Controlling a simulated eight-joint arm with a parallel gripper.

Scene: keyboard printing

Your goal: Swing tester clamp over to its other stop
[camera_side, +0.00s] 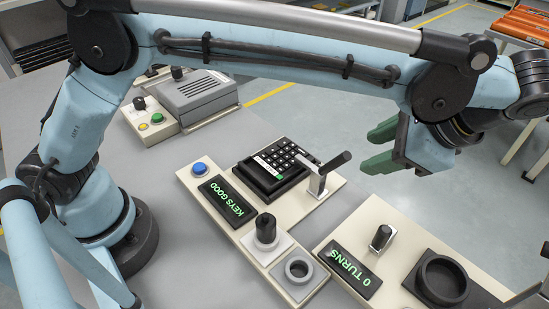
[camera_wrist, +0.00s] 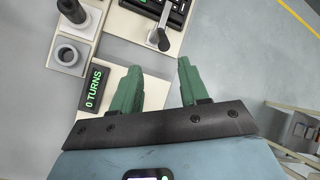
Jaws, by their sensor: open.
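The tester clamp has a pale metal bracket and arm with a black handle (camera_side: 335,162). It stands at the right end of the tester panel (camera_side: 330,192), its pale arm reaching over the edge of the black keypad (camera_side: 268,178). The handle points up and right in the side view. My gripper (camera_side: 367,153) has green fingers, open and empty, to the right of the handle and apart from it. In the wrist view the clamp handle (camera_wrist: 158,39) lies ahead of my open fingers (camera_wrist: 158,66), near the top. The keypad is cut off there.
The tester panel has a blue button (camera_side: 199,168), a "KEYS GOOD" display (camera_side: 227,201), a black knob (camera_side: 266,229) and a grey ring (camera_side: 298,269). A second panel holds a "0 TURNS" display (camera_side: 347,270), a small lever (camera_side: 381,238) and a dark round cup (camera_side: 442,280). A grey box (camera_side: 197,93) stands behind.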

